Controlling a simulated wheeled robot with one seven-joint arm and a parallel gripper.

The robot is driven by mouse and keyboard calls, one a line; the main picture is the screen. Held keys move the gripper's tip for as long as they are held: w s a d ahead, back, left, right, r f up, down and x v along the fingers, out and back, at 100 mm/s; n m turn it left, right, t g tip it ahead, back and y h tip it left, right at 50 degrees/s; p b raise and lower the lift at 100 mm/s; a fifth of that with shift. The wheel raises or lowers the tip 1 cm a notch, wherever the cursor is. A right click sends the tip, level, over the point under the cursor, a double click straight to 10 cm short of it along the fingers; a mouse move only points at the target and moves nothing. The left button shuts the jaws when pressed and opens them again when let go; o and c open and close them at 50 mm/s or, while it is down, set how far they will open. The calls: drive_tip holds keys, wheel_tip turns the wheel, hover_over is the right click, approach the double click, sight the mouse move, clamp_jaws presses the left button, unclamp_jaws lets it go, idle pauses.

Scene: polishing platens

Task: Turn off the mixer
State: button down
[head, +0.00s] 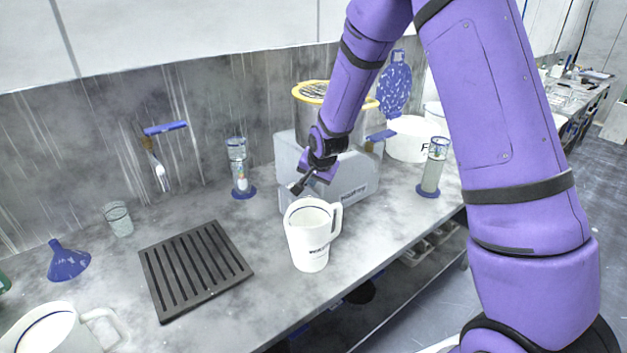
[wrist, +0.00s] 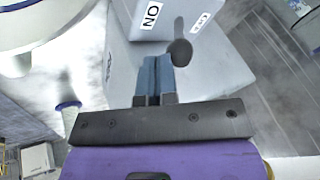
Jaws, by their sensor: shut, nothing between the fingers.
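The mixer (head: 352,186) is a pale grey box on the counter, with a steel pot (head: 316,112) under a yellow rim on top. My gripper (head: 297,187) is in front of its left part, above a white pitcher. In the wrist view, the mixer's grey body (wrist: 208,72) carries an "ON" label (wrist: 150,15) and a second label (wrist: 200,22) too small to read. A dark rounded switch knob (wrist: 181,52) lies between and below the labels. My gripper (wrist: 151,60) is shut and empty, its blue-grey fingertips just left of the knob. I cannot tell whether they touch it.
The white pitcher (head: 309,236) stands close below my gripper. A black slotted mat (head: 195,268) lies to its left. Graduated cylinders stand left (head: 239,168) and right (head: 433,167) of the mixer. A blue funnel (head: 68,260) and a small beaker (head: 118,219) are at the far left.

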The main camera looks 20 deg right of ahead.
drive_tip(key=shift+w+a+r+g+h, duration=0.1)
drive_tip(key=shift+w+r+g+h, duration=0.1)
drive_tip(key=shift+g, duration=0.3)
drive_tip(key=shift+w+a+r+g+h, duration=0.1)
drive_tip(key=shift+w+g+h, duration=0.1)
drive_tip(key=shift+g, duration=0.3)
drive_tip(key=shift+w, duration=0.1)
drive_tip(key=shift+w+a+r, duration=0.15)
drive_tip(key=shift+w+r, duration=0.15)
drive_tip(key=shift+w, duration=0.1)
drive_tip(key=shift+w+a+r+g+h, duration=0.15)
drive_tip(key=shift+w+g, duration=0.3)
drive_tip(key=shift+g, duration=0.05)
drive_tip(key=shift+w+a+r+g+h, duration=0.1)
drive_tip(key=shift+w+a+g+h, duration=0.05)
drive_tip(key=shift+w+g, duration=0.3)
drive_tip(key=w+g, duration=0.1)
drive_tip(key=g, duration=0.1)
drive_tip(key=w+a+g+h, duration=0.1)
drive_tip(key=w+g, duration=0.1)
drive_tip(key=shift+r, duration=0.1)
drive_tip(key=shift+w, duration=0.4)
drive_tip(key=shift+a+r, duration=0.1)
drive_tip(key=shift+r, duration=0.75)
